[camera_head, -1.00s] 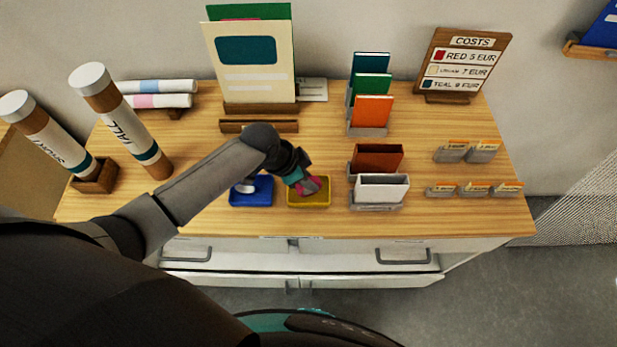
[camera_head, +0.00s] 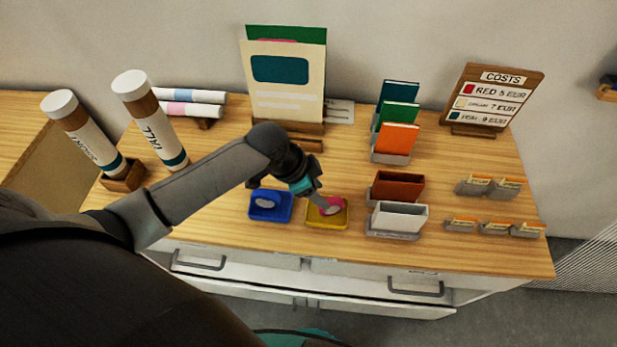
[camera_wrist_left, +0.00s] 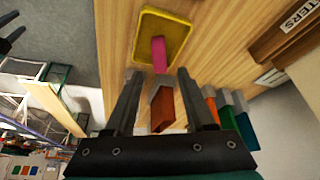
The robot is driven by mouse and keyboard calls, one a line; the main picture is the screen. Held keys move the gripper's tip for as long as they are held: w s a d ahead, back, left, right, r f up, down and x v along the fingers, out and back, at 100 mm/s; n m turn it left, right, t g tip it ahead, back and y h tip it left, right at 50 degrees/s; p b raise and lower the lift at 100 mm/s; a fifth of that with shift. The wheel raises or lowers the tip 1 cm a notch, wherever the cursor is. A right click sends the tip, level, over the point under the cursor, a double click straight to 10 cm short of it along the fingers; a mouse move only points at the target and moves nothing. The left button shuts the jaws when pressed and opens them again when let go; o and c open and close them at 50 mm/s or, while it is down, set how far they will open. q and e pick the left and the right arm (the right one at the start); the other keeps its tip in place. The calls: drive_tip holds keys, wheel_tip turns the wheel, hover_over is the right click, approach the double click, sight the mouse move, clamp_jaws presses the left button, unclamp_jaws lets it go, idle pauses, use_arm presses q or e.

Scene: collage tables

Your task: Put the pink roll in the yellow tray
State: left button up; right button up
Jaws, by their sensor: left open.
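The yellow tray (camera_head: 312,222) lies near the front edge of the table, right of the blue tray. The pink roll (camera_head: 333,204) is in the yellow tray. In the left wrist view the pink roll (camera_wrist_left: 159,55) lies over the yellow tray (camera_wrist_left: 178,28), ahead of my fingers. My left gripper (camera_head: 315,195) is at the yellow tray's upper left side and covers part of it. In the left wrist view my left gripper (camera_wrist_left: 159,75) is open, with nothing held between the fingers.
The blue tray (camera_head: 256,217) holds a pale object. Right of the yellow tray stand a white box (camera_head: 400,217) and a brown box (camera_head: 398,187). Two tall tubes stand at the left. A costs sign (camera_head: 492,98) stands at the back right.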

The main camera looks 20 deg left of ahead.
use_arm(q)
drive_tip(key=v, duration=0.6)
